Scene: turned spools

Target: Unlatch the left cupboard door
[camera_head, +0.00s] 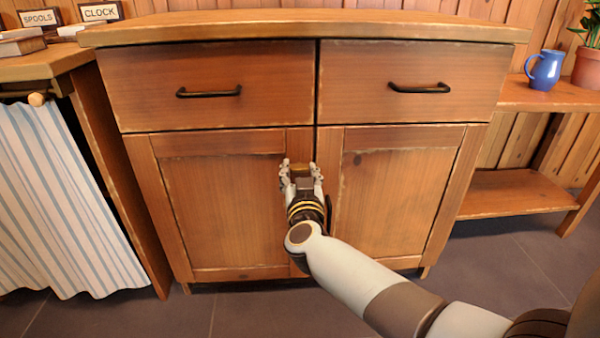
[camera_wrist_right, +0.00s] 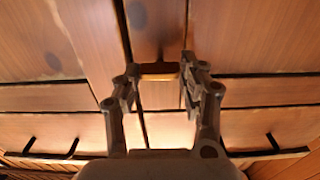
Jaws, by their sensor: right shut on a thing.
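The left cupboard door (camera_head: 222,205) is a wooden panel door under the left drawer. It looks closed and flush with the right door. In the right wrist view, which looks upside down, the latch (camera_wrist_right: 160,70) lies crosswise between the two fingers of the gripper (camera_wrist_right: 161,76). The fingers partly hide it. My left gripper is not in view.
The right cupboard door (camera_head: 392,200) is closed. Two drawers with black handles (camera_head: 209,92) (camera_head: 420,88) are above the doors. A striped curtain (camera_head: 62,200) hangs at left. A blue mug (camera_head: 546,70) and potted plant (camera_head: 588,66) stand on the right shelf. Floor in front is clear.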

